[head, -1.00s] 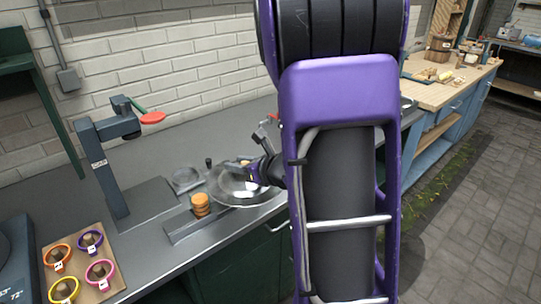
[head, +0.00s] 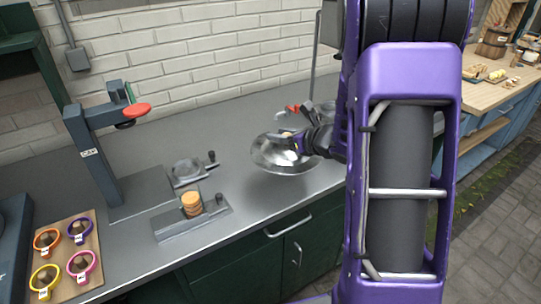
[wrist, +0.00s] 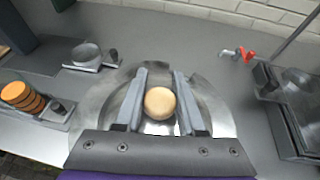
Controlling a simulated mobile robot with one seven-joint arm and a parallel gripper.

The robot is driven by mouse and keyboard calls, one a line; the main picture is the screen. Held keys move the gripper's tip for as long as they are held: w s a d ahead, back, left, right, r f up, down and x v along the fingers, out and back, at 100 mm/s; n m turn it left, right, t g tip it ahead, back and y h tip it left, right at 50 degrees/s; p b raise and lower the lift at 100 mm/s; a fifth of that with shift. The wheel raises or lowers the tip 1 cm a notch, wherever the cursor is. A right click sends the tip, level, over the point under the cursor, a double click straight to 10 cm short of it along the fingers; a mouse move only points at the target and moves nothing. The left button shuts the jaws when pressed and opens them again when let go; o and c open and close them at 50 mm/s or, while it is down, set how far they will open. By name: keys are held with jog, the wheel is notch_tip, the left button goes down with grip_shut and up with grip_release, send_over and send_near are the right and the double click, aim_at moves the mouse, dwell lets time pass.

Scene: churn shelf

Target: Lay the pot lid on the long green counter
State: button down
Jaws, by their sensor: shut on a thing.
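The pot lid (head: 283,158) is a shiny round metal lid with a pale wooden knob (wrist: 160,102). My gripper (head: 298,142) is shut on the lid's knob. In the wrist view its two grey fingers (wrist: 155,100) stand on either side of the knob, with the lid spread out below them. The long green counter (head: 245,125) has a grey top and dark green cabinet fronts. The lid is over this grey top near its front edge. I cannot tell whether its rim touches the top.
A press stand with a red knob (head: 137,110), a small glass dish (head: 188,170) and a holder with orange discs (head: 192,204) are left of the lid. A board with coloured rings (head: 66,255) is further left. A dark-framed unit (wrist: 290,108) with a red tap (wrist: 247,54) is to the right.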

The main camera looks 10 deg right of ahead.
jog(key=w+a+f+n+g+y, duration=0.1)
jog(key=w+a+n+y, duration=0.1)
jog(key=w, duration=0.6)
jog(key=w+a+f+n+g+y, duration=0.1)
jog(key=w+a, duration=0.1)
jog(key=w, duration=0.6)
jog(key=f, duration=0.9)
jog(key=shift+d+f+b, duration=0.2)
jog(key=shift+f+b, duration=0.15)
jog(key=shift+b, duration=0.05)
jog(key=shift+f+b, duration=0.15)
jog(key=shift+b, duration=0.2)
jog(key=c, duration=0.5)
grip_release()
jog(key=shift+r+p, duration=0.25)
jog(key=shift+p, duration=0.15)
jog(key=b+v, duration=0.1)
jog(key=v, duration=1.1)
jog(key=shift+f, duration=0.15)
